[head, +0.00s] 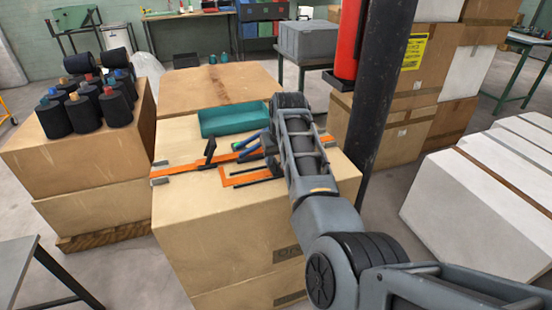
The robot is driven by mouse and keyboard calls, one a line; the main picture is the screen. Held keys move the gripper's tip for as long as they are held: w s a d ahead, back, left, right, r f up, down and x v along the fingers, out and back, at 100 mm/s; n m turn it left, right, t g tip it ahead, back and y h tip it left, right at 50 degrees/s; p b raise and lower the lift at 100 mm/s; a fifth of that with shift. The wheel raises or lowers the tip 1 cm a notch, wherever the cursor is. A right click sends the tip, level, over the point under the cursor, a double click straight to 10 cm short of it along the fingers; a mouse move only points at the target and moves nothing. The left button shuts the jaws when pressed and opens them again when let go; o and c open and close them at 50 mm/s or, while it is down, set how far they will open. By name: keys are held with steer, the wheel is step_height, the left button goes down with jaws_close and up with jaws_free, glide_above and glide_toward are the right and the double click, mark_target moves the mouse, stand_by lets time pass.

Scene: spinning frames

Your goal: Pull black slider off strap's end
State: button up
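An orange strap (185,170) lies across the top of a cardboard box, running from its left edge towards my arm. A black slider (209,150) stands upright and tilted on the strap, part way along it; whether the strap passes through it is too small to tell. Grey pieces (160,181) sit by the strap's left end. My gripper (268,153) is over the box at the strap's right part, right of the slider and apart from it. My arm hides much of the gripper and the strap's right end, so its opening does not show.
A teal tray (232,121) stands behind the strap. Blue bars (250,146) and an orange frame with black strips (245,179) lie near my gripper. A dark post (385,90) with a red cylinder rises right of the box. Black spools (85,108) stand on the left box.

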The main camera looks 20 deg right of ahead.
steer(key=shift+w+f, duration=0.15)
steer(key=shift+f, duration=0.15)
steer(key=shift+c, duration=0.4)
jaws_close()
stand_by(0.9)
